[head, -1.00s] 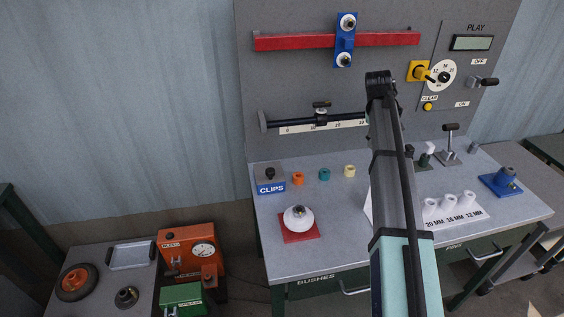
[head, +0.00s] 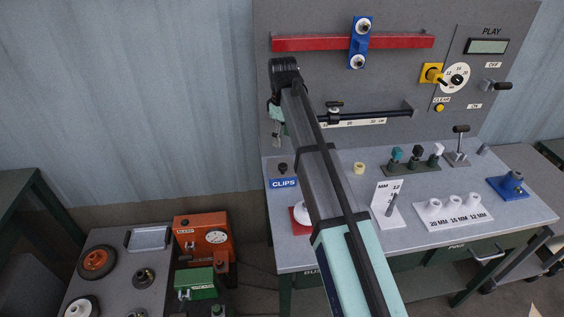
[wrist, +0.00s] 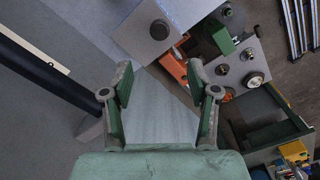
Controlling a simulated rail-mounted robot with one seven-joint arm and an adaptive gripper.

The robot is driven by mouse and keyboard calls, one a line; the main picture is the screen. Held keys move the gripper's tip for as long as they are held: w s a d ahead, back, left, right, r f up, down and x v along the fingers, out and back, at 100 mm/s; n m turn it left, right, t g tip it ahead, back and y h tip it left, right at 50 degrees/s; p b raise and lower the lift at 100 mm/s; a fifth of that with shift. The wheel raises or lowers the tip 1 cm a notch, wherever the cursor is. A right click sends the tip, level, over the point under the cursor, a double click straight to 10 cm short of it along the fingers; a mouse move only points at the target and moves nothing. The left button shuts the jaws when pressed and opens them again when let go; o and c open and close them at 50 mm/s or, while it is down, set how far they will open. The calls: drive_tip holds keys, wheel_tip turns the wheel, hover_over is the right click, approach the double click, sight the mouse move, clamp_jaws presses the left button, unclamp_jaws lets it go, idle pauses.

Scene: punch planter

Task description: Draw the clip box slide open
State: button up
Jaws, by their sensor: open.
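The clip box (head: 284,183) stands at the left back corner of the bench, with a blue front lettered CLIPS and a small dark knob (head: 283,168) on its grey top. In the wrist view a grey top with a dark round knob (wrist: 159,30), which looks like the clip box, lies beyond the fingertips. My gripper (wrist: 163,92) is open, with its two green-padded fingers apart and nothing between them. In the head view my gripper (head: 276,132) hangs above and behind the clip box, partly hidden by my arm. It is not touching the box.
A horizontal rail (head: 375,117) with a scale runs along the back panel, close to my gripper's right. A white round part on a red plate (head: 300,228) is partly hidden by my arm. A low side table (head: 110,270) with wheels stands at the left.

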sight(283, 165)
wheel_tip(283, 165, down, 12)
drive_tip(key=p, duration=0.2)
drive_tip(key=shift+f+p, duration=0.15)
drive_tip(key=shift+p, duration=0.15)
clamp_jaws()
